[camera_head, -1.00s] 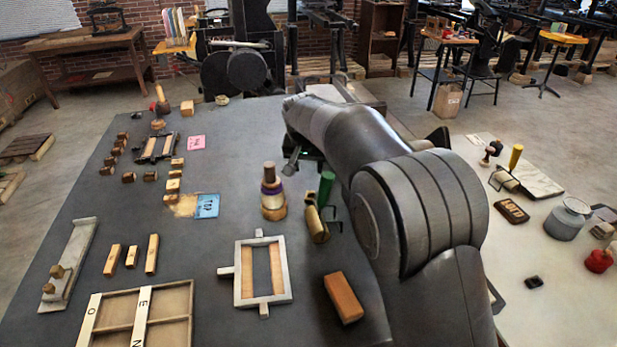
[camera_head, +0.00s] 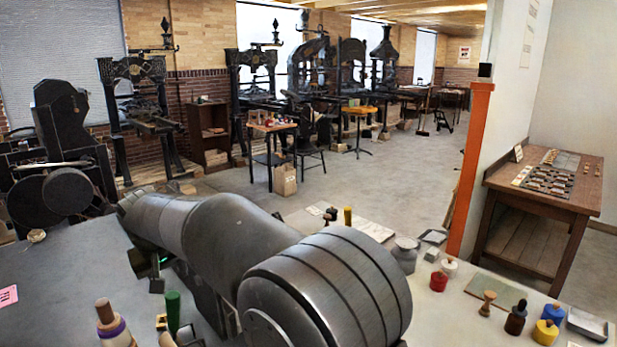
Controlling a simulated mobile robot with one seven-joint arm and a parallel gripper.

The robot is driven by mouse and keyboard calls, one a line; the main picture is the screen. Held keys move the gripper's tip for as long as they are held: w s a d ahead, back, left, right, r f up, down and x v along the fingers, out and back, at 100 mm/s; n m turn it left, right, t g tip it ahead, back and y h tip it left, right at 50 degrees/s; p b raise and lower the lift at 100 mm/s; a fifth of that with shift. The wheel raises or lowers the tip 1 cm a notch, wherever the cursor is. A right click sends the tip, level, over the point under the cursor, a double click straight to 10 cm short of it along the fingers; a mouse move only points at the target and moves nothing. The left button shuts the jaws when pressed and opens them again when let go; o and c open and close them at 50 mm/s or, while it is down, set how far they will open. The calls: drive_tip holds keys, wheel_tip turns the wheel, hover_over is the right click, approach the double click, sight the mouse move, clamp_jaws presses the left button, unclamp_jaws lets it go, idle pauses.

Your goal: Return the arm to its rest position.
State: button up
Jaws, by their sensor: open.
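My grey arm runs from the lower middle of the head view toward the left, low over the dark grey table (camera_head: 50,265). Its large rounded, ringed joint is nearest the camera. My gripper (camera_head: 155,272) is only partly visible under the far end of the arm, beside a small green light. Its jaws are open, and I see nothing held between them. The arm hides much of the gripper and the table behind it.
A purple-banded wooden-topped object (camera_head: 112,328) and a green-handled tool (camera_head: 173,312) stand close below my gripper. A pale table at right holds a grey can (camera_head: 405,254), a red pot (camera_head: 438,281), a dark bottle (camera_head: 516,318) and a yellow pot (camera_head: 546,331). Open floor lies beyond.

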drive_tip(key=s+d+r+m, duration=0.1)
drive_tip(key=s+d+r, duration=0.15)
drive_tip(key=d, duration=0.75)
drive_tip(key=s+d+r+h, duration=0.1)
drive_tip(key=s+d+r, duration=0.15)
drive_tip(key=d, duration=0.75)
drive_tip(key=s+d+r+m, duration=0.1)
drive_tip(key=s+d+r, duration=0.15)
drive_tip(key=d, duration=0.75)
drive_tip(key=s+d+f+m, duration=0.2)
drive_tip(key=s+d+f, duration=0.1)
drive_tip(key=s+d, duration=0.5)
drive_tip(key=s+d+f+m+t, duration=0.1)
drive_tip(key=s+d+f+m, duration=0.2)
drive_tip(key=s+d, duration=0.5)
drive_tip(key=shift+d+f, duration=0.2)
drive_tip(key=shift+f, duration=0.4)
